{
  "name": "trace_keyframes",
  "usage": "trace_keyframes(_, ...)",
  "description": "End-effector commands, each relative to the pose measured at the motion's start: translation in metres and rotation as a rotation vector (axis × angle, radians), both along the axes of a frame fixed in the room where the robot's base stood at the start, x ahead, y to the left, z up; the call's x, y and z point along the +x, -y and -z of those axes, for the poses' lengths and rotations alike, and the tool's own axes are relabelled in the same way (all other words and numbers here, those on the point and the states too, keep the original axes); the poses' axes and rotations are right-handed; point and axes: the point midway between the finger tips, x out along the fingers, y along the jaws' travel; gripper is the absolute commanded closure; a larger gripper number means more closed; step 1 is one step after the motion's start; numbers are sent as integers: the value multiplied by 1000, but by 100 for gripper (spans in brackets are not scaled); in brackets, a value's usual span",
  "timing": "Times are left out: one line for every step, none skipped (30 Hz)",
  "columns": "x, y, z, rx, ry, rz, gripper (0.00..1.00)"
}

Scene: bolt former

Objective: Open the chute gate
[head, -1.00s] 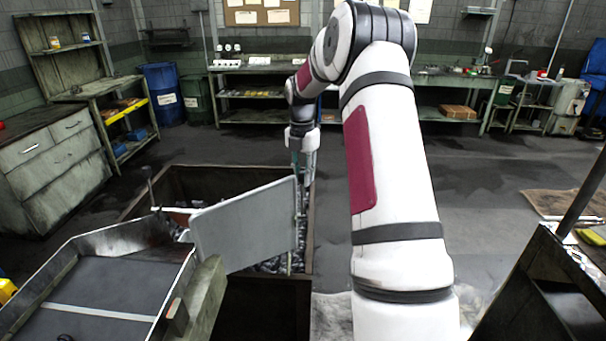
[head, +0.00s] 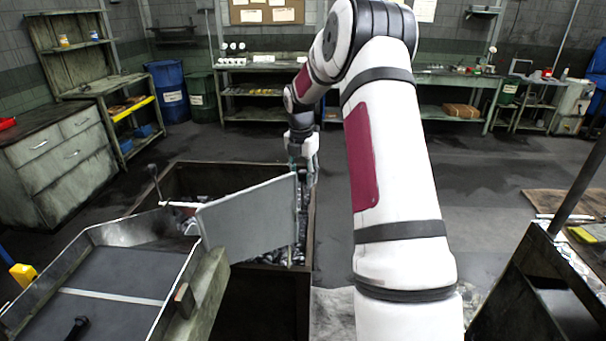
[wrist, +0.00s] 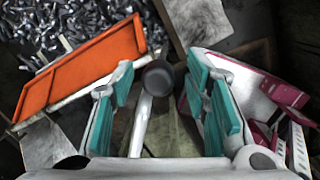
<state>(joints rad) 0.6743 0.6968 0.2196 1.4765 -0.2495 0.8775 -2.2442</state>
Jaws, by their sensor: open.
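The chute (head: 125,270) is a grey metal tray at lower left in the head view. A flat grey panel (head: 248,222), seemingly the gate, stands across its far end. In the wrist view, an orange plate (wrist: 85,70) with a pale lower edge lies at upper left. It may be the panel's other face. My gripper (head: 303,178) is by the panel's far right edge in the head view. In the wrist view, its teal-padded fingers (wrist: 158,85) are open on either side of a pale rod with a dark round knob (wrist: 158,77). Contact cannot be told.
A dark-walled bin (head: 187,180) holding many metal bolts (head: 268,258) lies beyond and below the panel. A thin post with a dark knob (head: 153,169) rises left of the panel. A dark machine frame (head: 530,280) stands at right. Open floor (head: 450,170) lies behind my arm.

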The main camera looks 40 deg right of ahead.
Motion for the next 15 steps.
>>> trace_keyframes(0,0,0,-1,0,0,57)
trace_keyframes(0,0,0,-1,0,0,57)
trace_keyframes(0,0,0,-1,1,0,57)
trace_keyframes(0,0,0,-1,1,0,57)
trace_keyframes(0,0,0,-1,1,0,57)
trace_keyframes(0,0,-1,-2,2,0,57)
trace_keyframes(0,0,-2,-2,2,0,57)
trace_keyframes(0,0,-4,-2,2,0,57)
trace_keyframes(0,0,-7,-2,2,1,57)
trace_keyframes(0,0,-11,-2,3,1,57)
trace_keyframes(0,0,-15,-3,3,1,57)
trace_keyframes(-1,-1,-21,-3,4,1,57)
trace_keyframes(-1,-2,-27,-3,4,1,57)
trace_keyframes(-2,-2,-32,-3,4,1,57)
trace_keyframes(-2,-3,-41,-3,5,1,57)
